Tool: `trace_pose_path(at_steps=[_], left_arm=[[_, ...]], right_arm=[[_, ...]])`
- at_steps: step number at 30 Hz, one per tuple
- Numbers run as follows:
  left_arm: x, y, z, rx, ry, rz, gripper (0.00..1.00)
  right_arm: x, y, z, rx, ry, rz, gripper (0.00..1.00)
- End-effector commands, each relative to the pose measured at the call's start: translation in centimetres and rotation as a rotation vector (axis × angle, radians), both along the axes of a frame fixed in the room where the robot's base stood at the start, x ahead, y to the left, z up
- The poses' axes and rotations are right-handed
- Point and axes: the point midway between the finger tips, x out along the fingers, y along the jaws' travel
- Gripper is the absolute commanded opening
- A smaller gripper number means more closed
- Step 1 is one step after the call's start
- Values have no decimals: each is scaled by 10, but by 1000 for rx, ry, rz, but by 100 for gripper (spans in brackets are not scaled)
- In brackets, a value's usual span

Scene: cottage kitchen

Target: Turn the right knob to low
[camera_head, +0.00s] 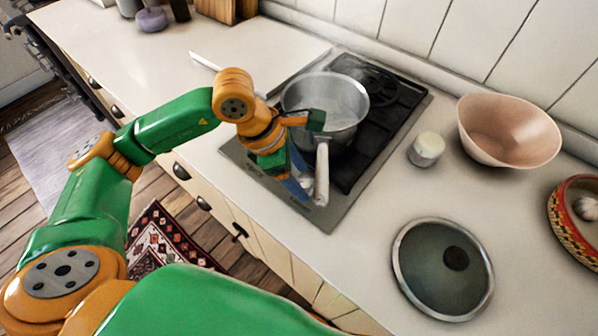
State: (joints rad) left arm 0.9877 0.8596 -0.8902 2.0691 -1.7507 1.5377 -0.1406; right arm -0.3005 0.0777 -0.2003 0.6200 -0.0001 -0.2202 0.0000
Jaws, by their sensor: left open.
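A gas hob (335,212) is set in the counter, with a metal saucepan (345,97) on it. The saucepan's pale handle (322,175) points toward the front edge of the hob. My left gripper (306,156) is open over the front of the hob, close beside the handle. I cannot tell whether it touches the handle. I cannot make out the right knob or its setting; the gripper and handle cover part of the hob's front strip. My right gripper is not in view.
A small white jar (426,149), a pink bowl (509,130), a glass lid (443,268) and a patterned basket (577,217) stand right of the hob. The left counter (130,50) is mostly clear.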

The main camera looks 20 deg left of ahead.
Motion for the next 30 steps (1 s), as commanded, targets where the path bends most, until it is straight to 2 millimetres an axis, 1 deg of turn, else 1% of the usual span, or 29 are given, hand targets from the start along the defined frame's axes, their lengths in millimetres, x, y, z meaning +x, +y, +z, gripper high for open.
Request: trace_pose_path(at_steps=[2, 3, 5, 6, 8, 9, 10, 11, 14, 18, 21, 24, 30], left_arm=[[0, 0, 0, 0, 0, 0, 69], [0, 0, 0, 0, 0, 0, 64], [0, 0, 0, 0, 0, 0, 48], [0, 0, 0, 0, 0, 0, 37], [0, 0, 0, 0, 1, 0, 21], [0, 0, 0, 0, 1, 0, 10], [0, 0, 0, 0, 1, 0, 2], [0, 0, 0, 0, 1, 0, 0], [0, 0, -1, 0, 0, 5, 0], [-1, -1, -6, 0, -4, 122, 0], [-2, -1, -4, 0, -3, 213, 0], [-2, -1, -2, -1, -1, 260, 0], [-3, -1, 0, 0, 0, 265, 0]], right_arm=[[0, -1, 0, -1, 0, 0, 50], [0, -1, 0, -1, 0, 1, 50], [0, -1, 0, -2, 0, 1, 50], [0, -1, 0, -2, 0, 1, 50], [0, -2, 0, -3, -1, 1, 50], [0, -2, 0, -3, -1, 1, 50], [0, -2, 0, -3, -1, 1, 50], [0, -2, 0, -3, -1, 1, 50], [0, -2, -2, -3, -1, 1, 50], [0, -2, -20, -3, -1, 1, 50], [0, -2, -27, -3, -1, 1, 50], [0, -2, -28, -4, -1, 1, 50], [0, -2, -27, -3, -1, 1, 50]])
